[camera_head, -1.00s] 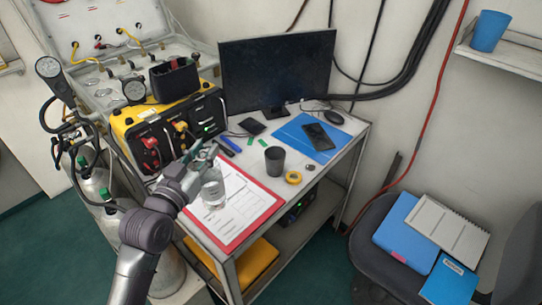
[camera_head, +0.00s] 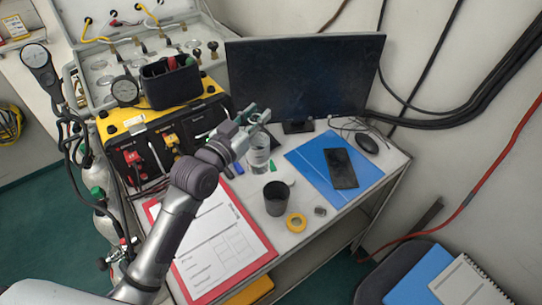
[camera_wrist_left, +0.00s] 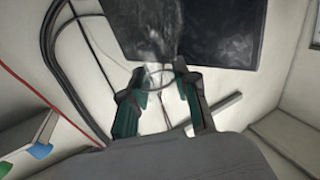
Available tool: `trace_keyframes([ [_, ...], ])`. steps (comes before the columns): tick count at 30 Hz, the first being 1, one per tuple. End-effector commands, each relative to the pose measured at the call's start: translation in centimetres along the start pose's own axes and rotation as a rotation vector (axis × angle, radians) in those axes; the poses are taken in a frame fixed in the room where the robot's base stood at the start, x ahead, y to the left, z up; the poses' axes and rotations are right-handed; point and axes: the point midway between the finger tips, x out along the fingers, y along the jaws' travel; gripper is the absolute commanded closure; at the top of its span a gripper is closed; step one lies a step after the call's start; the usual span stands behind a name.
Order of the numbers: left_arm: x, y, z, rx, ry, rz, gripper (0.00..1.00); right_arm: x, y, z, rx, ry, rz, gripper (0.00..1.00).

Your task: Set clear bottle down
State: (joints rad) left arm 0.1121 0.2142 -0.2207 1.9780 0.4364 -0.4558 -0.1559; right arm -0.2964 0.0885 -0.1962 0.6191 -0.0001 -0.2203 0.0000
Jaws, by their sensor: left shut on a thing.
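The clear bottle (camera_head: 258,158) hangs upright below my left gripper (camera_head: 256,121) in the head view. My left gripper is shut on its top. The bottle is behind the dark cup (camera_head: 276,197) and in front of the monitor (camera_head: 300,75), over the white table top (camera_head: 260,238). I cannot tell whether its base touches the table. In the left wrist view, the two fingers (camera_wrist_left: 160,82) close around a thin clear ring, and the see-through bottle is hard to make out against the dark monitor (camera_wrist_left: 225,30). My right gripper is not in view.
A red clipboard with papers (camera_head: 212,240) lies at the front left. A yellow tape roll (camera_head: 296,223) is beside the cup. A blue folder (camera_head: 312,160) with a dark phone (camera_head: 341,168) lies to the right. The yellow air panel (camera_head: 150,145) stands left.

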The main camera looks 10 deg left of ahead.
Motion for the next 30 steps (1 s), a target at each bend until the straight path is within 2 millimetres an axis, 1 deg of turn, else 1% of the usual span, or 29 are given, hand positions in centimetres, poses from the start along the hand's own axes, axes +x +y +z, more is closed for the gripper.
trace_keyframes([
  [1,0.0,0.0,1.0,0.001,-0.005,0.000,1.00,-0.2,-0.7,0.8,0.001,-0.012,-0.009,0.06],
  [3,0.0,0.0,2.2,0.000,-0.004,0.001,1.00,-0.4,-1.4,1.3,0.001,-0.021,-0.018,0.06],
  [6,0.0,0.0,3.4,0.002,-0.001,0.000,1.00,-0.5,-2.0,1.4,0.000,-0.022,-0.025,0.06],
  [10,0.0,0.0,4.5,0.000,0.000,0.000,1.00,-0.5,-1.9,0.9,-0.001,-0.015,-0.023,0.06],
  [16,-0.1,0.0,7.2,0.001,-0.002,0.000,1.00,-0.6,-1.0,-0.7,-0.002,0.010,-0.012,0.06],
  [18,-0.1,0.0,7.5,0.001,0.000,0.000,1.00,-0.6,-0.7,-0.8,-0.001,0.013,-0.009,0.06],
  [22,-0.1,0.0,7.6,0.001,0.002,-0.001,1.00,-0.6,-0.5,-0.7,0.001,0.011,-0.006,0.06],
  [29,-0.1,0.0,8.0,0.001,0.001,-0.001,1.00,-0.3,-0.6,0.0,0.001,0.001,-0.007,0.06],
  [30,-0.1,0.0,8.0,0.001,0.000,-0.001,0.67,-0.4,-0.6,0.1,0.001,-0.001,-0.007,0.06],
])
